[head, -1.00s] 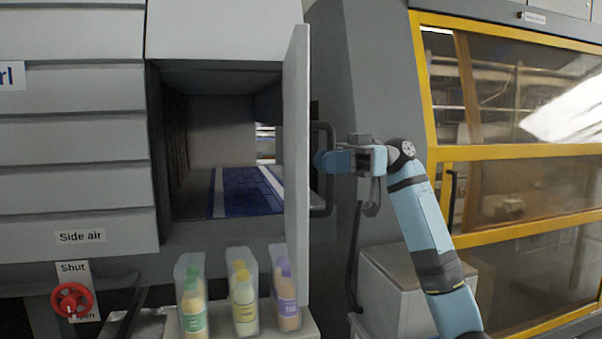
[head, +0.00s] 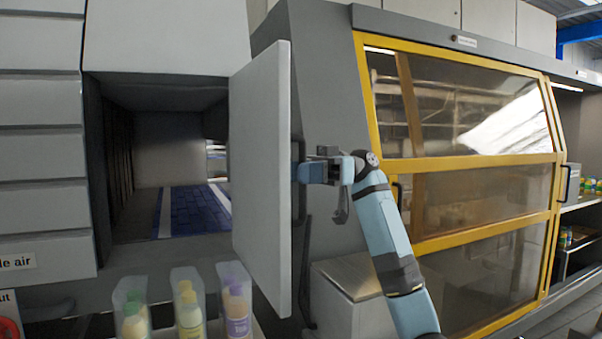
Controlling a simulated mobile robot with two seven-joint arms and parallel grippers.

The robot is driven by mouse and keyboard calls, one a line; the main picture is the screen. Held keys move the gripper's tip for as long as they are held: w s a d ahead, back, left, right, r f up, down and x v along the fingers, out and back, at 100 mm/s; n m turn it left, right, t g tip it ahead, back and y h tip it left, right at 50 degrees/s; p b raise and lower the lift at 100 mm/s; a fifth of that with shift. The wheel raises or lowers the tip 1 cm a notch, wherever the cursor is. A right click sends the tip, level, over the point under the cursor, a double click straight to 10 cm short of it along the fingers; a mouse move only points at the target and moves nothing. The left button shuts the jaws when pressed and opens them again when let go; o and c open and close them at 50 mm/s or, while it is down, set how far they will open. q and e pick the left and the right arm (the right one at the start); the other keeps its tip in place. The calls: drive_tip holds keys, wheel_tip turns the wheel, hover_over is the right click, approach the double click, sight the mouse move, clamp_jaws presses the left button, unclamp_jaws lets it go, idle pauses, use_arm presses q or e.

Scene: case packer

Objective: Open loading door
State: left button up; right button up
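The loading door (head: 262,180) is a pale grey panel on the right side of a dark opening (head: 168,145) in the grey machine. It stands swung outward, its inner face showing, and the opening is uncovered. A black bar handle (head: 301,207) is on the door's outer side, partly hidden by the panel. My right gripper (head: 303,173), with blue fingers, is at this handle from the right and looks shut on it. The fingertips are partly hidden by the door's edge. My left gripper is out of view.
A grey box (head: 345,295) is below my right arm. A yellow-framed glazed enclosure (head: 470,160) stands to the right.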

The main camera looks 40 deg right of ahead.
drive_tip(key=shift+o, duration=0.6)
drive_tip(key=s+d, duration=0.1)
drive_tip(key=d, duration=1.2)
drive_tip(key=shift+s+d, duration=0.35)
drive_tip(key=shift+s, duration=0.05)
